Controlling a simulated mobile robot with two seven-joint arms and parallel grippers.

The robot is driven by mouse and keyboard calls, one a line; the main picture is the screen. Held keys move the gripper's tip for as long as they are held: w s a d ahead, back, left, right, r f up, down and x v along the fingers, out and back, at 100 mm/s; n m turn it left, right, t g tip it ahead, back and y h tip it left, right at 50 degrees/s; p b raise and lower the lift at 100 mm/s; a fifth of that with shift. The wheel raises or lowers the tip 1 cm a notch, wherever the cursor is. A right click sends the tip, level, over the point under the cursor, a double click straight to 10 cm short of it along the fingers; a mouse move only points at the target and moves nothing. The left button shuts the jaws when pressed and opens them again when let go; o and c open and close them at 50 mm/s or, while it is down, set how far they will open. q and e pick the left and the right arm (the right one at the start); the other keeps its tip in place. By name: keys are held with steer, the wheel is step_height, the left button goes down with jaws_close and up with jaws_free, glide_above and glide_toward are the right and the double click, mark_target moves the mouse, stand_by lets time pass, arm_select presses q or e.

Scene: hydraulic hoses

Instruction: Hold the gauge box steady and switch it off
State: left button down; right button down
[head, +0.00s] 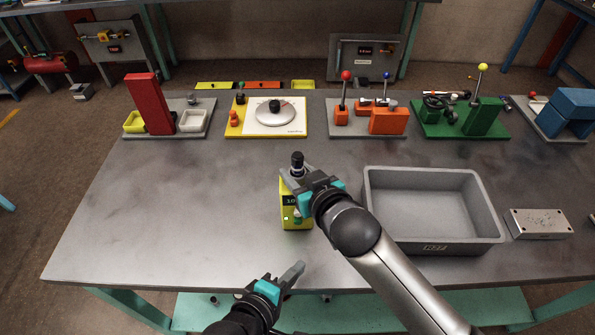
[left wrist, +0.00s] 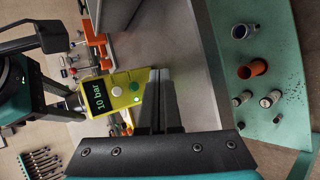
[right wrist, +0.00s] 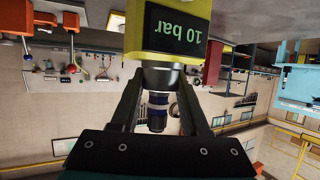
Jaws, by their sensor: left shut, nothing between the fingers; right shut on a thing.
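The yellow gauge box (head: 296,223) stands upright on the table, left of the grey bin.
A grey bin (head: 433,239) stands to the right of the box, with a metal block (head: 539,223) beyond it. Several coloured fixtures, including a red post (head: 148,104) and a white-topped plate (head: 260,127), line the table's back. The left part of the table is clear.

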arm_select(q)
steer(key=shift+w+a, duration=0.15)
steer(key=shift+w, duration=4.15)
steer(key=shift+w+a, duration=0.1)
steer(key=shift+w, duration=0.3)
arm_select(e)
steer(key=shift+s, duration=0.1)
arm_select(q)
steer(key=shift+s, duration=0.4)
arm_select(e)
steer(key=shift+f, duration=0.1)
arm_select(q)
steer(key=shift+s, duration=0.1)
steer(key=shift+s, duration=3)
